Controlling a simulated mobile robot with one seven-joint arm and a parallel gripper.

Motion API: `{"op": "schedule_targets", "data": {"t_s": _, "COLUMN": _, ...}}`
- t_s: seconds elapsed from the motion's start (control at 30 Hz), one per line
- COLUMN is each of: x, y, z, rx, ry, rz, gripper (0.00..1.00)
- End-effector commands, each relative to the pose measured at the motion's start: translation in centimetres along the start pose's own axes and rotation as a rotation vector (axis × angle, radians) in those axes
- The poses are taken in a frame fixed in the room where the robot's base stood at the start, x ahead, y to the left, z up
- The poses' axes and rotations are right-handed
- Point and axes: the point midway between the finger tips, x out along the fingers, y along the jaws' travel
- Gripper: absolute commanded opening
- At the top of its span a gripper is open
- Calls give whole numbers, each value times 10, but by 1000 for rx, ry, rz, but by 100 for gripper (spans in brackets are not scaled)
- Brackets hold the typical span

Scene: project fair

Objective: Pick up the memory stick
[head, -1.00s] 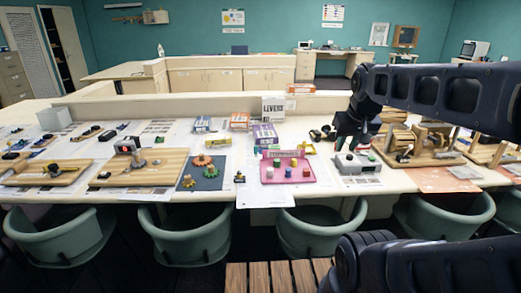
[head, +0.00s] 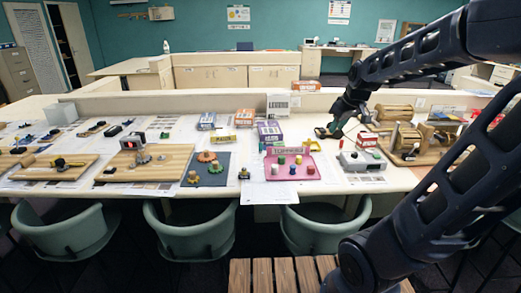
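I cannot pick out the memory stick for certain; the small items on the table are too small to tell. My gripper (head: 333,131) is low over the back part of the long table, right of the pink tray (head: 254,170) and behind the grey box-shaped device (head: 362,160). Dark parts at its tip merge with dark items on the tabletop there, so I cannot tell whether its fingers are open or hold anything. A small dark and yellowish item (head: 244,174) lies between the blue mat and the pink tray; I cannot tell what it is.
The pink tray holds several coloured knobs. A blue mat (head: 217,179) and wooden boards (head: 172,165) lie to the left. Small boxes, one purple (head: 270,131), stand behind. Wooden contraptions (head: 403,138) stand right of the gripper. Green chairs (head: 190,228) line the front edge.

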Motion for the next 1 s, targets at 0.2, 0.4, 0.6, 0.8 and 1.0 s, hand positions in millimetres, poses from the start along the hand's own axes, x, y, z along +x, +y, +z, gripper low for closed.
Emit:
{"op": "schedule_targets", "data": {"t_s": 0.2, "x": 59, "y": 19, "z": -30, "rx": -184, "ry": -6, "rz": 20, "gripper": 25}}
{"op": "schedule_targets", "data": {"t_s": 0.4, "x": 109, "y": 34, "z": -54, "rx": -368, "ry": -19, "rz": 72, "gripper": 25}}
{"op": "schedule_targets", "data": {"t_s": 0.6, "x": 154, "y": 47, "z": -76, "rx": -571, "ry": -44, "rz": 150, "gripper": 25}}
{"op": "schedule_targets", "data": {"t_s": 0.8, "x": 189, "y": 58, "z": -99, "rx": -795, "ry": -80, "rz": 252, "gripper": 25}}
{"op": "schedule_targets", "data": {"t_s": 1.0, "x": 213, "y": 64, "z": -127, "rx": -1039, "ry": -128, "rz": 375, "gripper": 25}}
